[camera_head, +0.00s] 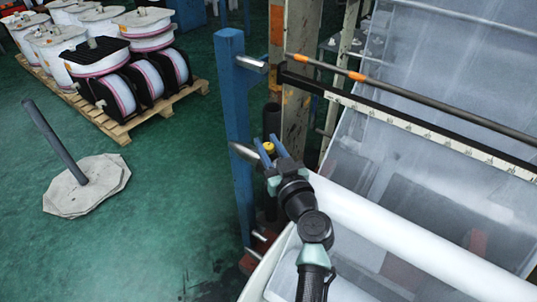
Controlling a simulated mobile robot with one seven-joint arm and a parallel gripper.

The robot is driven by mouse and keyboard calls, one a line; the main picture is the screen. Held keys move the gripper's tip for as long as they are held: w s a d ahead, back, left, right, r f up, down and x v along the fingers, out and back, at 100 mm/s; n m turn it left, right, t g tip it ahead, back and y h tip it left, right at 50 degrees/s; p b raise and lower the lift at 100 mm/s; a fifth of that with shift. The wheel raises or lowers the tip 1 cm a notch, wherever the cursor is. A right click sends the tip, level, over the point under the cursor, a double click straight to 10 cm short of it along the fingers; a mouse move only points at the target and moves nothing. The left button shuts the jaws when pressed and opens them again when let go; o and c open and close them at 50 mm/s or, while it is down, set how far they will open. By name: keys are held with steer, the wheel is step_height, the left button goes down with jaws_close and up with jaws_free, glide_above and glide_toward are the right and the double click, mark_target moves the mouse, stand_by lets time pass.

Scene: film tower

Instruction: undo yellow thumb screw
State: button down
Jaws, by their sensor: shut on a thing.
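The yellow thumb screw (268,147) shows as a small yellow knob beside the blue upright post (233,130), near the middle of the head view. My gripper (270,149) is at the screw, with its blue fingers on either side of it, shut on it. My arm reaches up to it from the lower right. The fingers and the gripper body hide the lower part of the screw and what it is threaded into.
A worn orange and grey column (293,90) stands just behind the screw. The white film roller (400,240) and a ruler bar (430,138) lie to the right. A pallet (125,128) with several spools stands far left. Green floor at left is mostly open.

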steer(key=shift+r, duration=0.1)
stand_by(0.3)
steer(key=c, duration=0.6)
jaws_free()
steer(key=shift+s, duration=0.1)
steer(key=b+v, duration=0.4)
steer(key=v, duration=0.9)
steer(key=shift+d, duration=0.2)
